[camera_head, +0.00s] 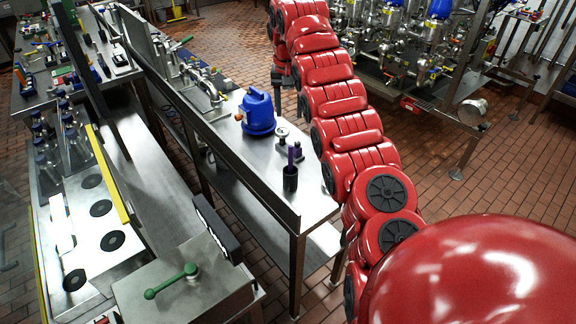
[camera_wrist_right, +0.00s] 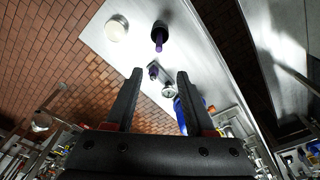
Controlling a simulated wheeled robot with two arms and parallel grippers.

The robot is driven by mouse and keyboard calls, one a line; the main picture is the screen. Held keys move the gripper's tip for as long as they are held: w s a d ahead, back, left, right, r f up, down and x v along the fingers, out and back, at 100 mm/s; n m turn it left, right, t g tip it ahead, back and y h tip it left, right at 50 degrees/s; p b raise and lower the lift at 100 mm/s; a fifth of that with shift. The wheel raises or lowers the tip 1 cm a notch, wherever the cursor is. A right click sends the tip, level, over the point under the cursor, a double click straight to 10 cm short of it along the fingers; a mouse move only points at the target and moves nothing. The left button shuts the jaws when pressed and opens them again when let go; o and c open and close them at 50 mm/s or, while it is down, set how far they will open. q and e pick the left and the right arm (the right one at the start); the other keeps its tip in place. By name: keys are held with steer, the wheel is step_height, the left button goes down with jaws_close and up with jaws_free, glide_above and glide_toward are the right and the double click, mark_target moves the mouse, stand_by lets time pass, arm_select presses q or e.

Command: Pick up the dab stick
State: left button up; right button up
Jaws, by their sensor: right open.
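A black cup (camera_head: 290,180) stands near the near end of the long steel table, with a purple stick (camera_head: 291,156) upright in it, likely the dab stick. A second purple-topped item (camera_head: 298,151) shows close behind it. In the right wrist view the cup with the purple stick (camera_wrist_right: 158,38) is beyond my fingertips, and the other purple item (camera_wrist_right: 153,72) shows between the fingers. My right gripper (camera_wrist_right: 159,74) is open with nothing held. My red right arm crosses the head view; its gripper is not clear there. My left gripper is not in view.
A blue vessel (camera_head: 258,112) and a small metal fitting (camera_head: 283,132) stand on the table (camera_head: 245,165) behind the cup. A white round item (camera_wrist_right: 117,28) is near the cup in the wrist view.

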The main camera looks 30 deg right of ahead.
mark_target(291, 146)
steer(key=f+p, duration=0.1)
steer(key=f, duration=0.2)
steer(key=f+p, duration=0.2)
steer(key=f, duration=0.2)
steer(key=w+d+f+p, duration=0.1)
steer(key=f, duration=0.3)
steer(key=shift+f+p, duration=0.25)
steer(key=shift+p, duration=0.05)
steer(key=shift+f, duration=0.15)
step_height(291, 146, down, 4)
steer(key=p, duration=0.3)
steer(key=shift+d+f, duration=0.1)
steer(key=shift+d, duration=0.05)
steer(key=shift+w+d+f, duration=0.1)
steer(key=shift+w+f, duration=0.05)
steer(key=shift+f, duration=0.25)
jaws_close()
